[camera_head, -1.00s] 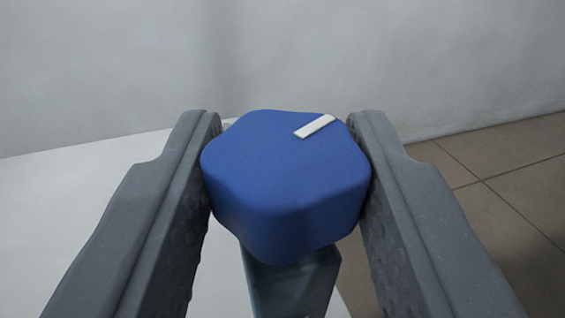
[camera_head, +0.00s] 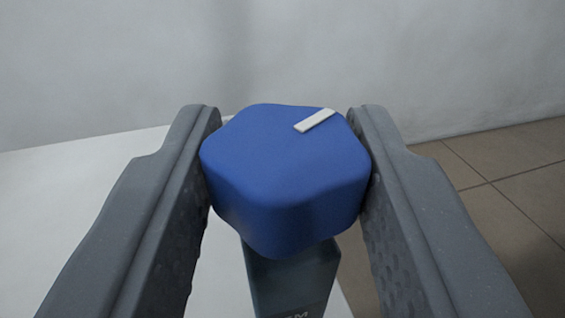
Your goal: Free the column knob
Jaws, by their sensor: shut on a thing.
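The column knob (camera_head: 282,180) is blue with a rounded, lobed outline. A white bar mark (camera_head: 315,120) lies on its top, pointing toward the upper right. My gripper (camera_head: 284,140) is shut on the knob, with one grey finger against its left side and one against its right side. Below the knob stands a dark grey column (camera_head: 292,278) with part of some light lettering at the bottom edge of the picture. The join between knob and column is hidden under the knob.
A white surface (camera_head: 70,215) spreads at the left behind the column. Brown floor tiles (camera_head: 500,175) show at the right. A pale grey wall (camera_head: 300,50) runs across the back. The space around the knob is clear.

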